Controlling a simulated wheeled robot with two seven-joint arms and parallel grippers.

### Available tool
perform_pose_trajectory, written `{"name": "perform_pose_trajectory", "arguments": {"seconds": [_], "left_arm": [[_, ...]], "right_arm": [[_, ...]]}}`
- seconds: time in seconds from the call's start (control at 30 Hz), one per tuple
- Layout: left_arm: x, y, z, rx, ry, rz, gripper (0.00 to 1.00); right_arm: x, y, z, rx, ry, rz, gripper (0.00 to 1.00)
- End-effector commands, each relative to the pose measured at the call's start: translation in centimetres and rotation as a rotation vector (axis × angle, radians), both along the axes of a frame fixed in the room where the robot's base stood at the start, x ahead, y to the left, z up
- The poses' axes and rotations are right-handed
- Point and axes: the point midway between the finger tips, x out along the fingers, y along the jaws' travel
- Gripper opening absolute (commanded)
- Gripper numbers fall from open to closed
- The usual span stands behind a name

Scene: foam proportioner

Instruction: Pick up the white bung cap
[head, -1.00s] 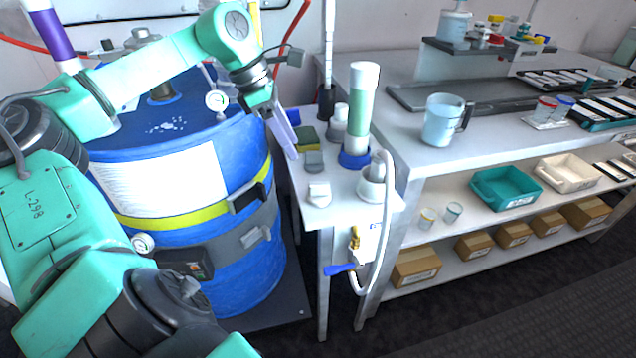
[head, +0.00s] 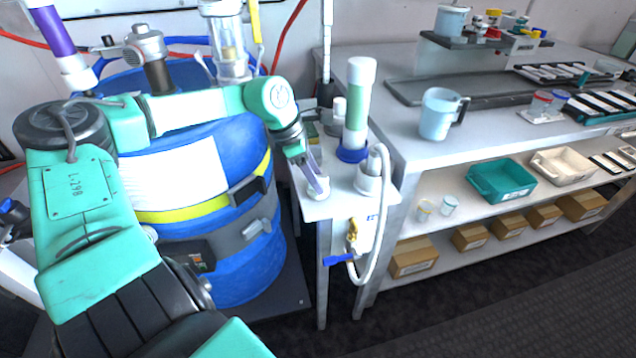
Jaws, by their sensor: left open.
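The white bung cap (head: 317,193) sits near the front edge of the small white side table (head: 324,210), mostly covered by my left gripper's fingers. My left gripper (head: 316,184) points down at the cap from the upper left, with its fingertips at or just above it. It is open. I cannot tell whether the fingers touch the cap or stand on both sides of it. My right gripper is not in view.
A white hose fitting (head: 371,172) is close on the right. The blue drum (head: 240,270) is on the left. The workbench (head: 400,150) holds a jug (head: 437,113).

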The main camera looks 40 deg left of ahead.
Motion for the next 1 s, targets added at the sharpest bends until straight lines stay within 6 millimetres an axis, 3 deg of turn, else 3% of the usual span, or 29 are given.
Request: {"name": "perform_pose_trajectory", "arguments": {"seconds": [0.03, 0.17, 0.5, 0.67, 0.87, 1.0], "left_arm": [[0.0, 0.0, 0.0, 0.0, 0.0, 0.0, 0.51], [0.0, 0.0, 0.0, 0.0, 0.0, 0.0, 0.01], [0.0, 0.0, 0.1, 0.0, 0.0, 0.0, 0.0], [0.1, 0.0, 1.3, 0.001, -0.002, 0.0, 0.0], [0.1, 0.1, 6.2, 0.003, -0.005, 0.001, 0.0], [0.0, 0.1, 11.8, 0.005, -0.003, 0.002, 0.0]], "right_arm": [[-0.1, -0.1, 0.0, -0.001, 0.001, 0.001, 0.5], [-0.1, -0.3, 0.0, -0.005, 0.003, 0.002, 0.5], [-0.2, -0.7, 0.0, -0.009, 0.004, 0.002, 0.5], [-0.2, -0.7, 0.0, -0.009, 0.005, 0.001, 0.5], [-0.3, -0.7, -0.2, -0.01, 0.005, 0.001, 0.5], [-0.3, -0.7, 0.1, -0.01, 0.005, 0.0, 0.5]]}}
